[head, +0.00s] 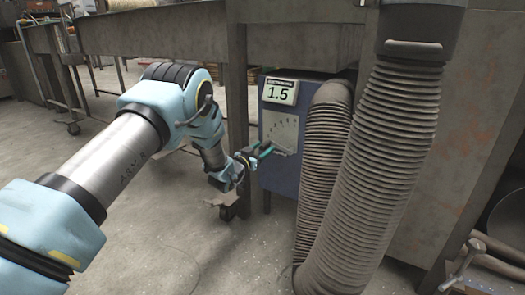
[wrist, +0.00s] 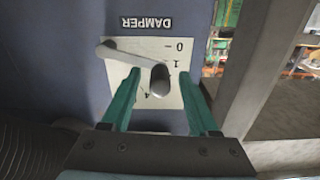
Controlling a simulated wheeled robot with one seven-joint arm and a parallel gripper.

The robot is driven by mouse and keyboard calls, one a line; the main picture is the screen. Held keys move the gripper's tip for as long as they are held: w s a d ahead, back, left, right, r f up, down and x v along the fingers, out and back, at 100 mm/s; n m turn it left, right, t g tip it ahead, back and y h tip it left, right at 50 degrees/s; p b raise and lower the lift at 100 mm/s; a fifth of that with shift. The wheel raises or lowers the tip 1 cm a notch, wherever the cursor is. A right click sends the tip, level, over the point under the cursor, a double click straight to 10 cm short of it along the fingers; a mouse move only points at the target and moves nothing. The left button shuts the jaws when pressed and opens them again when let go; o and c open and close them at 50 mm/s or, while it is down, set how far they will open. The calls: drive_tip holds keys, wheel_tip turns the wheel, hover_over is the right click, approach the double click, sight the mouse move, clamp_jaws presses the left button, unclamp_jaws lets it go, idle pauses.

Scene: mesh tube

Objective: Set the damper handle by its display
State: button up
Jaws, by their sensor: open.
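The display (head: 279,91) on the blue box reads 1.5 in the head view. Below it is a pale scale plate (head: 284,128) with numbers. The wrist view shows this plate (wrist: 122,47) upside down under the word DAMPER. The grey damper handle (wrist: 132,59) slants across the plate and ends in a rounded knob (wrist: 160,80). My gripper (wrist: 159,74) is open, its green fingers on either side of the knob with gaps visible. In the head view my gripper (head: 264,150) is at the plate's lower left, and the handle is hard to make out.
Two ribbed grey hoses (head: 385,150) stand just right of the blue box (head: 283,178) and cover its right side. A metal bench leg (head: 237,110) stands close on its left. Open concrete floor (head: 170,235) lies in front.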

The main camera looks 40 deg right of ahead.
clamp_jaws()
idle(0.4)
idle(0.9)
